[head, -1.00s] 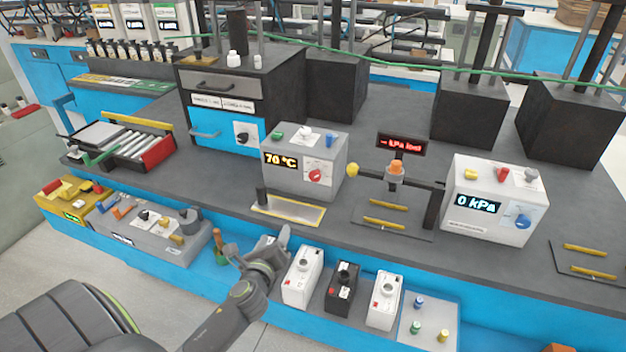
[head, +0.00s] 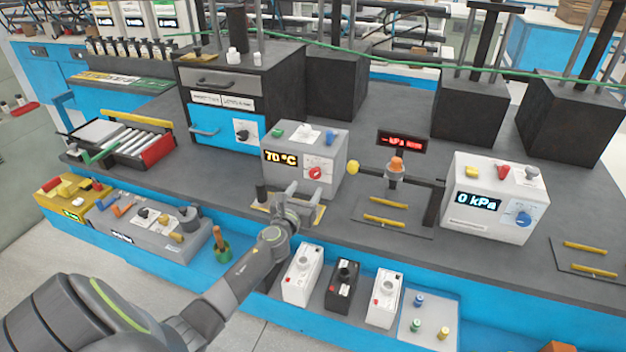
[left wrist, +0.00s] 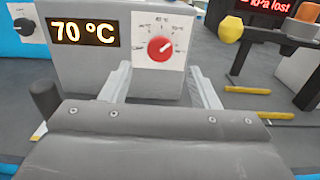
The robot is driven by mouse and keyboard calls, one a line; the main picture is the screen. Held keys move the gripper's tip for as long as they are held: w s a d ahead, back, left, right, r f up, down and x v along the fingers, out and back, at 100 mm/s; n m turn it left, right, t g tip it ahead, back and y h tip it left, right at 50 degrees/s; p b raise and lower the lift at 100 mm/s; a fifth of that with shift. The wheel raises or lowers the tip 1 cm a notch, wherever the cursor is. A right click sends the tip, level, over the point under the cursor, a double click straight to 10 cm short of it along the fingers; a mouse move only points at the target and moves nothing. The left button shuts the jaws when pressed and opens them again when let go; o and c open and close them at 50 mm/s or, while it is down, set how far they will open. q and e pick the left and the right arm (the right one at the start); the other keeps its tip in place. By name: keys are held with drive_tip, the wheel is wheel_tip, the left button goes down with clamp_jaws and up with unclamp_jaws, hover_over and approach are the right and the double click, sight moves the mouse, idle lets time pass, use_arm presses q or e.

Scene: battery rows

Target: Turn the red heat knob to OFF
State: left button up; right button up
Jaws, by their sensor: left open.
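The red heat knob (head: 316,173) is on the white dial plate on the front of a grey box (head: 328,142) whose display (head: 281,159) reads 70 °C. In the left wrist view the red knob (left wrist: 161,48) sits upper middle, its white pointer mark toward the upper right. My left gripper (head: 304,191) is open and empty, just in front of the box and slightly below the knob. In the left wrist view its two fingers (left wrist: 160,88) stand apart below and either side of the knob, not touching it. My right gripper is not in view.
A plate with a dark post (head: 262,194) lies left of the gripper. A stand with a yellow ball (head: 352,168) is to the right. A 0 kPa box (head: 495,200) with a blue knob stands farther right.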

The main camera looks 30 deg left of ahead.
sight(314, 176)
use_arm(q)
drive_tip(key=b+x, duration=0.1)
drive_tip(key=x, duration=0.4)
drive_tip(key=shift+w+f, duration=0.1)
drive_tip(key=shift+w, duration=0.25)
drive_tip(key=shift+w+a+b, duration=0.2)
drive_tip(key=shift+w+b, duration=0.2)
drive_tip(key=shift+w, duration=0.2)
drive_tip(key=c, duration=1)
